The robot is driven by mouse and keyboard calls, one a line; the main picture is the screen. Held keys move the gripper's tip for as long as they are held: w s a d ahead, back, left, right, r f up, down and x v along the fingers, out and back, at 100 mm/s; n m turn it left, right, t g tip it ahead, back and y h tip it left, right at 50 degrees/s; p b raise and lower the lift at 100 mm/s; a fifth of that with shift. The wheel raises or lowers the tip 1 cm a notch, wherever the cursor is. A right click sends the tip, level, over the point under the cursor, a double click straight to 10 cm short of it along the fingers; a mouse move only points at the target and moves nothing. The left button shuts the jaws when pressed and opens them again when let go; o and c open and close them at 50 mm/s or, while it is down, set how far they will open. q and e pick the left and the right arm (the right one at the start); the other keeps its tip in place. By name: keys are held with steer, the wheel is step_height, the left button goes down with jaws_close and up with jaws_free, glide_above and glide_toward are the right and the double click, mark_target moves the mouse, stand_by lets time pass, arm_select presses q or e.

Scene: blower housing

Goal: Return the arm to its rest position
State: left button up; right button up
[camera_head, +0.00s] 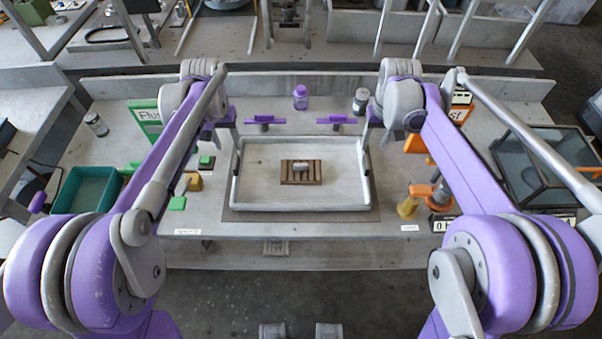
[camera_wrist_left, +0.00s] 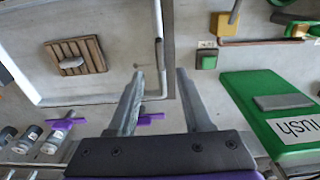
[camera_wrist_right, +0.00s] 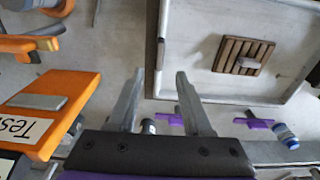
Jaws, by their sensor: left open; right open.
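My left gripper (camera_wrist_left: 160,72) is open and empty; in the left wrist view its two fingers stand apart above the table. In the head view it hangs near the tray's back left corner, partly hidden by my arm. My right gripper (camera_wrist_right: 160,73) is also open and empty, above the table near the tray's back right corner. The white tray (camera_head: 305,206) lies between the arms. In it is a slatted wooden block (camera_head: 316,173) with a small grey part (camera_head: 301,166) on top. Neither gripper touches these.
A green bin (camera_head: 70,195) and a green sign (camera_wrist_left: 245,90) stand left. An orange sign (camera_wrist_right: 70,85) and a glass-topped case (camera_head: 535,165) stand right. Two purple-handled items (camera_head: 264,120) (camera_head: 337,120) and a purple bottle (camera_head: 300,97) are behind the tray.

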steer(key=shift+s, duration=0.1)
arm_select(q)
steer(key=s+f+t, duration=0.1)
steer(key=s+t, duration=0.1)
steer(key=s, duration=1)
steer(key=s+d+f+t, duration=0.1)
steer(key=s+f+t, duration=0.1)
steer(key=s, duration=1.1)
steer(key=shift+s+d+f+t, duration=0.15)
steer(key=shift+d+t, duration=0.15)
arm_select(e)
steer(key=s+f+t, duration=0.1)
steer(key=s+t, duration=0.1)
steer(key=s, duration=1)
steer(key=s+a+f+t, duration=0.1)
steer(key=s+f+t, duration=0.1)
steer(key=s, duration=1.1)
steer(key=shift+a+f+t, duration=0.15)
steer(key=shift+a+t, duration=0.1)
steer(key=shift+t, duration=0.05)
steer(key=shift+o, duration=0.2)
